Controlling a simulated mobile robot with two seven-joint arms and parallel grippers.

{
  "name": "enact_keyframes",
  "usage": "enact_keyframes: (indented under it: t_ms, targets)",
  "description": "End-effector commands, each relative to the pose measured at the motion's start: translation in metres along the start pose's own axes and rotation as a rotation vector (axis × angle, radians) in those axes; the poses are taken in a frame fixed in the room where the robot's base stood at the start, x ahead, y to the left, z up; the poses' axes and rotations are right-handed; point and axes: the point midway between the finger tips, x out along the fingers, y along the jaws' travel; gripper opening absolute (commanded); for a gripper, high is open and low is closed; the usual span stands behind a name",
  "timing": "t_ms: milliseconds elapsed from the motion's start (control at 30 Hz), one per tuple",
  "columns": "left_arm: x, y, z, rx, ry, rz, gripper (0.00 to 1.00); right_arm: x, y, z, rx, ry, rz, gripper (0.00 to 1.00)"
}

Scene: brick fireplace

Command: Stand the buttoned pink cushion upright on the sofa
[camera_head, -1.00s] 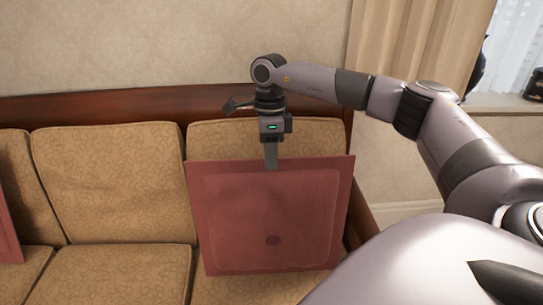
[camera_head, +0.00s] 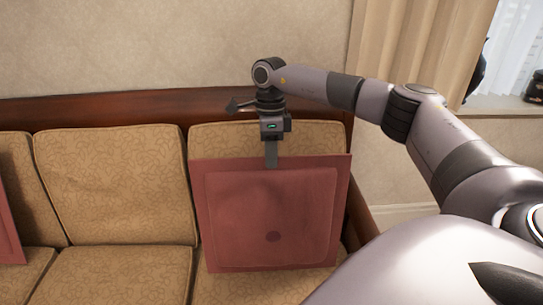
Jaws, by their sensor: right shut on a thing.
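The buttoned pink cushion (camera_head: 268,218) stands upright at the right end of the sofa (camera_head: 115,185), its face with the dark button toward me. Its lower edge is over the right seat, and I cannot tell whether it bears on the seat. My right gripper (camera_head: 271,160) points down and is shut on the middle of the cushion's top edge. The far finger is hidden behind the cushion. My left gripper is out of view.
Part of a second pink cushion (camera_head: 10,220) shows at the left edge. The sofa's wooden back rail (camera_head: 110,107) runs behind the backrests, and its right arm (camera_head: 361,220) is close beside the held cushion. The middle seat (camera_head: 120,275) is clear.

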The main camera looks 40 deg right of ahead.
Motion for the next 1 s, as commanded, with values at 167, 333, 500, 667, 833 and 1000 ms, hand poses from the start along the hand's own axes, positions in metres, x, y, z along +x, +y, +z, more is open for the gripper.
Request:
enact_keyframes:
  t_ms: [167,333,500,667,833,1000]
  targets:
    - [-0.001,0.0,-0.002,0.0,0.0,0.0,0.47,-0.001,-0.011,0.001,0.002,-0.002,0.0,0.0]
    - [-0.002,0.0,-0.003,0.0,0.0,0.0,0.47,-0.001,-0.021,0.001,0.001,-0.002,-0.001,0.0]
    - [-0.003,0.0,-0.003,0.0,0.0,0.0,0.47,-0.001,-0.029,0.001,0.0,-0.002,0.0,0.0]
    - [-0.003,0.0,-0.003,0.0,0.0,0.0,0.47,0.0,-0.032,0.0,0.0,-0.001,0.0,0.0]
    - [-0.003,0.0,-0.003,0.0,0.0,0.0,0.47,0.0,-0.032,0.0,0.0,-0.001,0.0,0.0]
    - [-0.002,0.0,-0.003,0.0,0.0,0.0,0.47,0.0,-0.032,0.0,0.0,-0.001,0.0,0.42]
